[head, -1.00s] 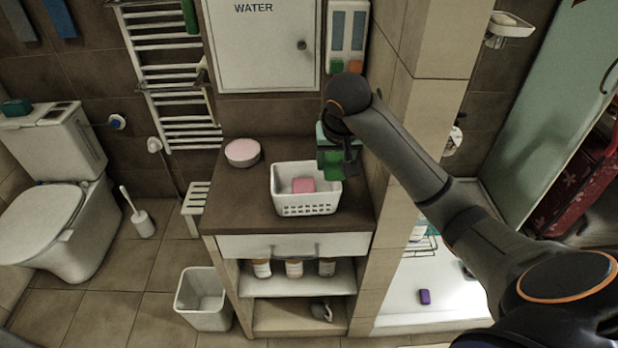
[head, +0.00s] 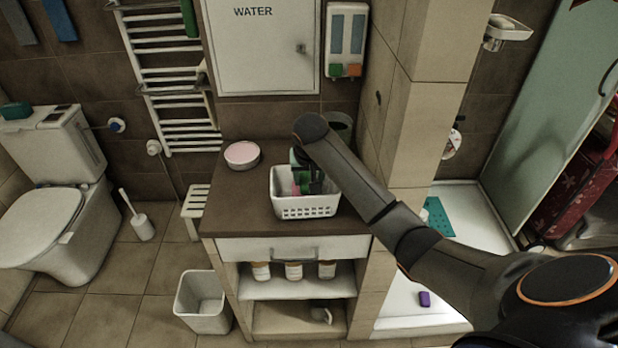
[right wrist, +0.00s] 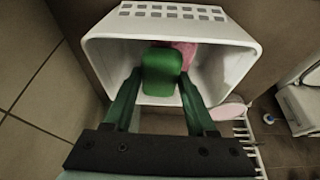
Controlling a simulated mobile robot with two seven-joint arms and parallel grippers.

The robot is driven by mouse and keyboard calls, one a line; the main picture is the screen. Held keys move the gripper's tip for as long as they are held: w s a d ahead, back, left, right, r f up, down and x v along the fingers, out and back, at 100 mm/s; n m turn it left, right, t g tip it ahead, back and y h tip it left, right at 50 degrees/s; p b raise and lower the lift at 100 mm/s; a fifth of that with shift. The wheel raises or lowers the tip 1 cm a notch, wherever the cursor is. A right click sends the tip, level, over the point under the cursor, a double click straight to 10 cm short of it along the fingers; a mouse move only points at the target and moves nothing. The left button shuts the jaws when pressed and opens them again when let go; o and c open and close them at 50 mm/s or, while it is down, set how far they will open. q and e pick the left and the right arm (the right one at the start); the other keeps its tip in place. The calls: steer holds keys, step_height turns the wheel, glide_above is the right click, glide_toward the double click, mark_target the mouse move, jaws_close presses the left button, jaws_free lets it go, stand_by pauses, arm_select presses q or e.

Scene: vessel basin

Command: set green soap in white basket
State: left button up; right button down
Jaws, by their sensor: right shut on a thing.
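The white basket (head: 306,208) stands on the brown counter, and its opening fills much of the right wrist view (right wrist: 103,62). My right gripper (right wrist: 160,82) reaches into the basket, shut on the green soap (right wrist: 162,73). The soap is held inside the basket's mouth, in front of a pink soap (right wrist: 187,52) in the basket. I cannot tell whether the green soap touches the bottom or the pink soap. In the head view my right gripper (head: 309,182) partly hides the basket's inside. My left gripper is not in view.
A round pink-topped container (head: 241,155) stands left of the basket on the counter (head: 250,205). A grey cup (head: 340,124) stands behind my right arm. A tiled wall column (head: 420,130) rises close on the right. The counter's left part is free.

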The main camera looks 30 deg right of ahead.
steer(key=shift+f, duration=0.2)
steer(key=shift+f, duration=0.4)
steer(key=shift+c, duration=1)
jaws_free()
steer(key=shift+r, duration=0.2)
steer(key=v, duration=1.2)
steer(key=shift+r, duration=0.25)
